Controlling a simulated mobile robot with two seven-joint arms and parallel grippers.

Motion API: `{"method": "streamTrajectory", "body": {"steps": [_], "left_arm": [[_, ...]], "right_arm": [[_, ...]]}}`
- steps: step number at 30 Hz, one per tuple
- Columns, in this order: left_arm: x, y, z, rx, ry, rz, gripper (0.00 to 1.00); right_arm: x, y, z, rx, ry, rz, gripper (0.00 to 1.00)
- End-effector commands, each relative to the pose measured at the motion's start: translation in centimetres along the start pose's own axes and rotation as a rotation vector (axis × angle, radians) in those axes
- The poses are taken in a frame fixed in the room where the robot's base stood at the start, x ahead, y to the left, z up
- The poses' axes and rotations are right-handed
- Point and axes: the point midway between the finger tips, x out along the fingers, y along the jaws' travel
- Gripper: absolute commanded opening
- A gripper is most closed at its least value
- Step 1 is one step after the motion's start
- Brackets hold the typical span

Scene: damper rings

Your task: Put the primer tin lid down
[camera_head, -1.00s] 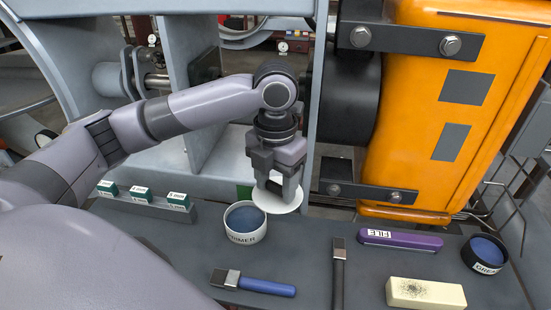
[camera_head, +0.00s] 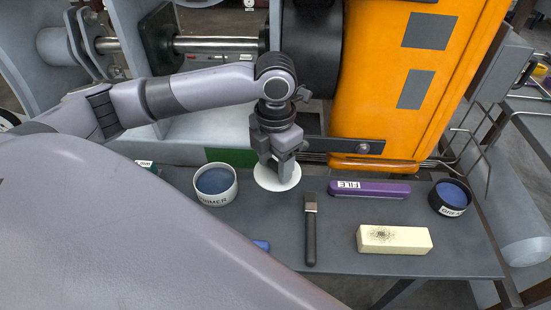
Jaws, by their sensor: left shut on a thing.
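The primer tin lid (camera_head: 290,183) is a white disc just right of the primer tin. My left gripper (camera_head: 278,172) is shut on it from above. The lid looks level and at or very close to the bench top; I cannot tell whether it touches. The primer tin (camera_head: 215,187) is white with a dark lettered label, open at the top, with blue-grey content showing. My right gripper is not in view.
The grey bench (camera_head: 458,240) carries a black-handled brush (camera_head: 310,232), a purple file case (camera_head: 369,189), a cream block (camera_head: 394,239) and a dark open tin (camera_head: 450,198). A blue handle (camera_head: 262,246) is mostly hidden by my body. An orange housing (camera_head: 400,90) stands behind.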

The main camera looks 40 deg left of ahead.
Motion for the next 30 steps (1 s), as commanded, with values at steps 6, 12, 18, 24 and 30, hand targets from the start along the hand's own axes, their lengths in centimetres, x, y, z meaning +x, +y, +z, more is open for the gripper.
{"method": "streamTrajectory", "body": {"steps": [6, 12, 18, 24, 30], "left_arm": [[1.1, 0.0, -0.1, 0.000, 0.004, -0.001, 0.20], [3.2, -0.1, -0.1, 0.000, 0.002, -0.001, 0.20], [4.6, 0.0, 0.0, 0.000, 0.001, -0.001, 0.20], [5.0, 0.0, 0.0, 0.000, 0.000, -0.001, 0.20], [5.0, 0.0, 0.0, 0.000, 0.000, -0.001, 0.20]], "right_arm": [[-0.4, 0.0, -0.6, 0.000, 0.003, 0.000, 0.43], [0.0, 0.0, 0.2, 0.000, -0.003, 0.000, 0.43], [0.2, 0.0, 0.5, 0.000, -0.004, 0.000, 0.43], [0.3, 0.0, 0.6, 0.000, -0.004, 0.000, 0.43], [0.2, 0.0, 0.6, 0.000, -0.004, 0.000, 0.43]]}}
